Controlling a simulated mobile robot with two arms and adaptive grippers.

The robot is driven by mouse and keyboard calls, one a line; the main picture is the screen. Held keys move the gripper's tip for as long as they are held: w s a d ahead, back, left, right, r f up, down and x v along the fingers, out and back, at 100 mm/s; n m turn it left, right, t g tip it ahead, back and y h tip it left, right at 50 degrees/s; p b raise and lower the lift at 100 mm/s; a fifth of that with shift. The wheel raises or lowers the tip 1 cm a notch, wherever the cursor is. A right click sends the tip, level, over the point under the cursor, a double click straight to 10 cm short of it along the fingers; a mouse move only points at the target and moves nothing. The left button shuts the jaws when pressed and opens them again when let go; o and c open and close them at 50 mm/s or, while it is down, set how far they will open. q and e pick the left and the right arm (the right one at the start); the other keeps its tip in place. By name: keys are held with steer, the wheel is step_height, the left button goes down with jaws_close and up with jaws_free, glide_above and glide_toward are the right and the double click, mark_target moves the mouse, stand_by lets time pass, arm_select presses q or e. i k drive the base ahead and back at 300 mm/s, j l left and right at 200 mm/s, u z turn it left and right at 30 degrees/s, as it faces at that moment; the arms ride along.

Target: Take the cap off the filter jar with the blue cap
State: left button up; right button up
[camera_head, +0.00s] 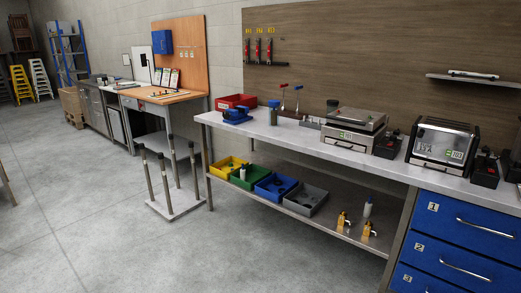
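A small jar (273,116) with a blue-looking cap (273,103) stands upright on the long workbench, toward its left part. The cap sits on top of the jar. It is small in the picture, so I cannot make out its details. Another jar (332,109) with a dark cap stands behind the metal appliance; its lower part is hidden. A pale bottle (367,208) stands on the lower shelf. Neither of my grippers is in view.
The workbench (225,127) also bears a blue vise (237,115), a red bin (236,101), a metal press-like appliance (352,131) and a toaster (441,144). A low stand with upright posts (176,208) stands left of the bench. The floor (100,240) in front is clear.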

mark_target(274, 110)
steer(key=i+j+u, duration=0.1)
steer(key=i, duration=1.1)
steer(key=i+j+u, duration=0.1)
steer(key=i, duration=1.15)
steer(key=j, duration=0.1)
